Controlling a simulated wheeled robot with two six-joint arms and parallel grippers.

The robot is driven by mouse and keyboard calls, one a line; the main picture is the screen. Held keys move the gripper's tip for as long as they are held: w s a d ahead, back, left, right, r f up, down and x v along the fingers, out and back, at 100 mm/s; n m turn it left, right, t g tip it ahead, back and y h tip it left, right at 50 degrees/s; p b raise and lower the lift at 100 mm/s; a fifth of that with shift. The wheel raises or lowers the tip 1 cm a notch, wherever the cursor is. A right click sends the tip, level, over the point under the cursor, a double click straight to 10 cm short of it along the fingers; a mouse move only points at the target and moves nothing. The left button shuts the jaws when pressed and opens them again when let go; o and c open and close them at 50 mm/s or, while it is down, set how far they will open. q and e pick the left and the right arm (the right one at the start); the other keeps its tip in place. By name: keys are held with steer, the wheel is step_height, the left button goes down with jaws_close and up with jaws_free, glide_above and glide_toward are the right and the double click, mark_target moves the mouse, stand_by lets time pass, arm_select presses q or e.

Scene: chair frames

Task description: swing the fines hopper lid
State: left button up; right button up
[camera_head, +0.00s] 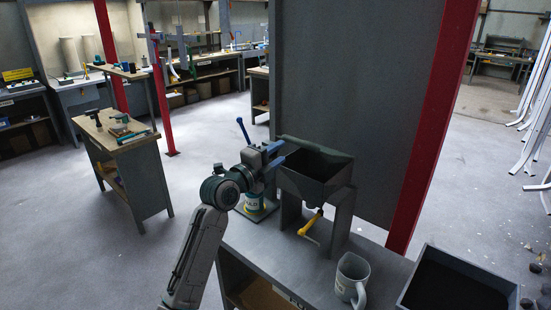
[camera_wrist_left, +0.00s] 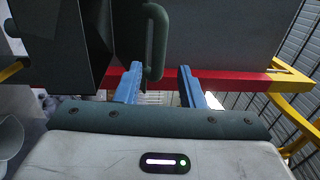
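The fines hopper (camera_head: 305,185) is a dark grey open-topped funnel on a stand on the workbench. A dark green-grey bar (camera_head: 315,146) runs along its back rim; I cannot tell if it is the lid's edge. In the left wrist view, a dark green loop handle (camera_wrist_left: 156,45) stands in front of a grey surface. My left gripper (camera_head: 274,155) is at the hopper's left upper side. Its blue fingers (camera_wrist_left: 160,85) are apart, with the handle's lower end near the gap between their tips; contact cannot be told. My right gripper is out of view.
A yellow-handled crank (camera_head: 311,221) hangs at the hopper's front. A white mug (camera_head: 351,280) and a dark-filled bin (camera_head: 450,285) are to the right. A labelled can (camera_head: 253,200) stands left of the hopper. A large grey panel (camera_head: 350,90) and red post (camera_head: 432,130) rise behind.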

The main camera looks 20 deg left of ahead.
mark_target(295, 143)
arm_select(q)
steer(key=x, duration=0.8)
steer(key=shift+p, duration=0.4)
steer(key=shift+c, duration=0.3)
steer(key=shift+s, duration=0.2)
jaws_close()
steer(key=f+b, duration=0.1)
steer(key=s+f+b, duration=0.1)
steer(key=f+b, duration=0.3)
steer(key=shift+s+a+f, duration=0.25)
steer(key=shift+s+a, duration=0.1)
steer(key=shift+s, duration=0.05)
steer(key=f+b, duration=0.4)
steer(key=b, duration=0.1)
steer(key=shift+s+a+f, duration=0.1)
steer(key=shift+s+f, duration=0.1)
steer(key=shift+s, duration=0.05)
steer(key=shift+o, duration=1.3)
jaws_free()
steer(key=shift+r, duration=0.2)
steer(key=shift+s, duration=0.1)
